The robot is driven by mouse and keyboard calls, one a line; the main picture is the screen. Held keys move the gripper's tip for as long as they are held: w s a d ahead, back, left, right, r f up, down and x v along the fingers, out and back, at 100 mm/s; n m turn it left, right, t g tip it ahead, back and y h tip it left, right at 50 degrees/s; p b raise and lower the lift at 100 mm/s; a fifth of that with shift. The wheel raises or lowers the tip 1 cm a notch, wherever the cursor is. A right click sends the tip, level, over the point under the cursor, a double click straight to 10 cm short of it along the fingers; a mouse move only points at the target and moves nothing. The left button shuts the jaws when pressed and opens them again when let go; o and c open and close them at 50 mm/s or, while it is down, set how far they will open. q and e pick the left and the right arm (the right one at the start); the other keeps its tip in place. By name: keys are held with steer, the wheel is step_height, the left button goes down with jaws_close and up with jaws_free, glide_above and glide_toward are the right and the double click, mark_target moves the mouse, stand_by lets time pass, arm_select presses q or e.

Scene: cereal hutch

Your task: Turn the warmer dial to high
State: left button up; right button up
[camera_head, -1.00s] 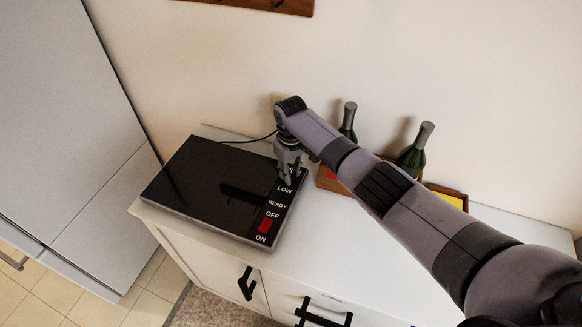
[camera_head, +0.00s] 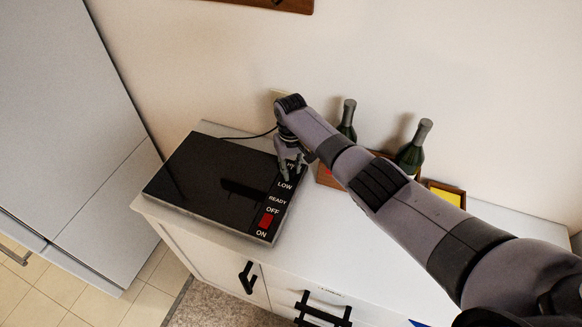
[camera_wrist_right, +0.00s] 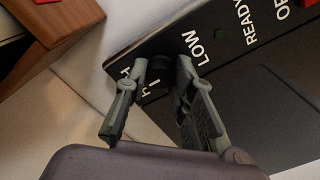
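The black warming tray (camera_head: 205,180) lies on the white counter, with a control strip along its right side reading LOW, READY, OFF and ON. My right gripper (camera_head: 292,172) is over the far end of that strip, past LOW. In the right wrist view the gripper (camera_wrist_right: 163,68) is open, with its fingertips apart on either side of a dark round knob, the warmer dial (camera_wrist_right: 165,75). I cannot tell whether they touch it. The HI lettering shows partly behind the fingers. The dial's pointer is not readable. My left gripper is not in view.
Two dark bottles (camera_head: 411,150) stand behind my right arm, near a wooden box (camera_head: 328,178) just right of the tray. A red switch (camera_head: 266,221) sits between OFF and ON. A black cord (camera_head: 248,136) runs behind the tray. A grey cabinet stands at left.

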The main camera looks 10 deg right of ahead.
mark_target(291, 169)
steer(key=o, duration=0.5)
steer(key=shift+c, duration=0.2)
step_height(291, 169, up, 12)
stand_by(0.4)
stand_by(0.4)
